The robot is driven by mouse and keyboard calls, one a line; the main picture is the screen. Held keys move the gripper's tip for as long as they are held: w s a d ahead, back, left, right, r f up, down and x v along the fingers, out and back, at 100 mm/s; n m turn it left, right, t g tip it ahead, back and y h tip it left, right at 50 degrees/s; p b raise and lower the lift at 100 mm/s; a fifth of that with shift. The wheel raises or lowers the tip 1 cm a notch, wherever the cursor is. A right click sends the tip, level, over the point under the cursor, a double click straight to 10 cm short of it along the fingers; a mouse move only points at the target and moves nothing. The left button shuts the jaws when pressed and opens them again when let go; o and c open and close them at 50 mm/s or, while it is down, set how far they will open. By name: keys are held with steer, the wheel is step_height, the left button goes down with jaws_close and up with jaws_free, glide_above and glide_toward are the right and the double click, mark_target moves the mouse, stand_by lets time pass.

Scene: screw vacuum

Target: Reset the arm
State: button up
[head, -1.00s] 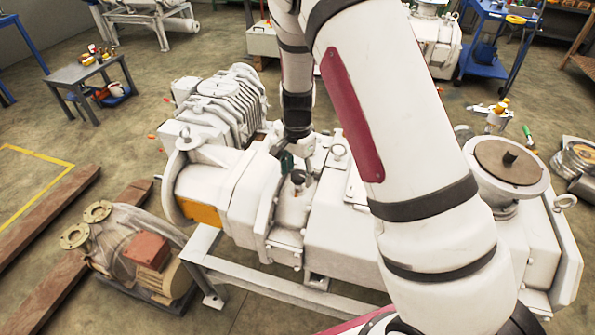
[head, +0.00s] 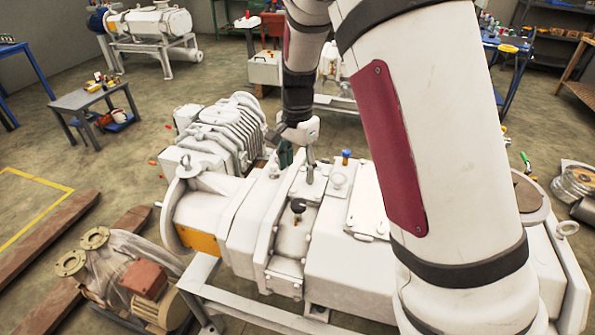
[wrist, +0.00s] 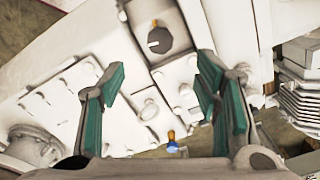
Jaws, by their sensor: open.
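My gripper (head: 298,160) is open and hangs above the white vacuum pump (head: 325,255), near the middle of the head view. Its green finger pads stand apart in the wrist view (wrist: 162,80), with nothing between them. A dark round-topped plug (head: 298,206) sits on the pump's front plate, apart from the gripper. In the wrist view the plug (wrist: 159,40) lies beyond the fingertips. A blue-topped fitting (head: 346,157) stands on the pump, right of the gripper. My bent arm covers much of the pump's right side.
A brown-and-red motor unit (head: 130,285) stands on the floor at lower left, by wooden beams (head: 45,235). A small grey table (head: 95,98) with tools is at far left. A blue cart (head: 505,60) is at upper right.

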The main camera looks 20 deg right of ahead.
stand_by(0.3)
steer(key=s+r+n+t+y, duration=0.15)
steer(key=s+r+n, duration=0.45)
steer(key=s+r, duration=0.8)
steer(key=s+r+n+t, duration=0.2)
steer(key=s+n, duration=0.1)
steer(key=s, duration=0.3)
steer(key=s+r+n+t+h, duration=0.1)
steer(key=s+r+n, duration=0.1)
steer(key=s, duration=0.5)
steer(key=shift+s+d+r+n+t, duration=0.2)
steer(key=shift+r+n+t, duration=0.2)
steer(key=shift+n, duration=0.4)
steer(key=shift+h, duration=0.25)
